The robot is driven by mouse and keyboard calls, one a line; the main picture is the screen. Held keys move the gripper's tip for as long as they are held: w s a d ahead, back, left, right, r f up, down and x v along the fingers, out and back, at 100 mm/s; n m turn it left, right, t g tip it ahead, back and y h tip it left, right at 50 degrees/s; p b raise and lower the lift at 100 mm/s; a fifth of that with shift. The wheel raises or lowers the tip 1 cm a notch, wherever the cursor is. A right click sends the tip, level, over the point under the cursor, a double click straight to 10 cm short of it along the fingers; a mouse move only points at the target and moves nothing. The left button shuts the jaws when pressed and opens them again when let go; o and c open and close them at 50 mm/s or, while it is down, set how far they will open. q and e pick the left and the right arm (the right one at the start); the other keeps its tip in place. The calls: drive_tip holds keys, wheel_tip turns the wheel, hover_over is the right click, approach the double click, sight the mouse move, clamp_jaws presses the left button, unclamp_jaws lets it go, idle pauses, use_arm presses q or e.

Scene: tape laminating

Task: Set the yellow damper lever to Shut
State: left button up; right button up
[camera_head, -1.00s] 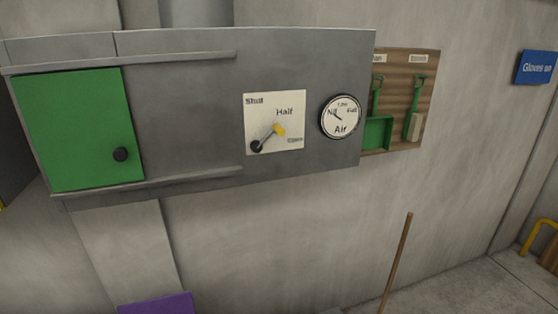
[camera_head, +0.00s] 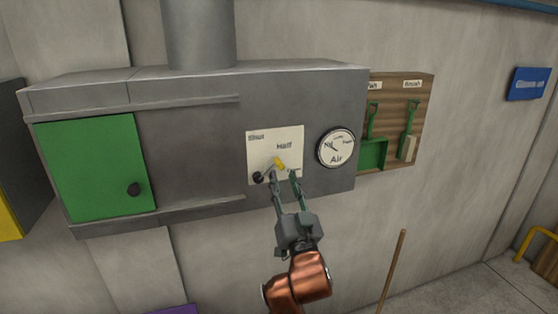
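The damper lever's yellow tip (camera_head: 280,163) points up and right from its dark pivot (camera_head: 258,177), near the Half mark. It sits on a cream plate (camera_head: 260,145) lettered Shut at the upper left and Half at the upper right; the lower right lettering is behind my gripper. My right gripper (camera_head: 282,172) is raised in front of the plate's lower edge. Its two fingers are spread, with the lever tip showing just above and between them. I cannot tell whether they touch the lever. My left gripper is not in view.
A round Air gauge (camera_head: 336,148) is right of the plate on the grey metal box (camera_head: 190,150). A green door (camera_head: 95,170) with a black knob is at left. A wooden board (camera_head: 424,110) with green tools hangs at right. A wooden stick (camera_head: 393,272) stands below.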

sight(279, 161)
drive_tip(key=p+x, duration=0.2)
drive_tip(key=x, duration=0.4)
drive_tip(key=shift+w, duration=0.3)
drive_tip(key=shift+c, duration=0.7)
clamp_jaws()
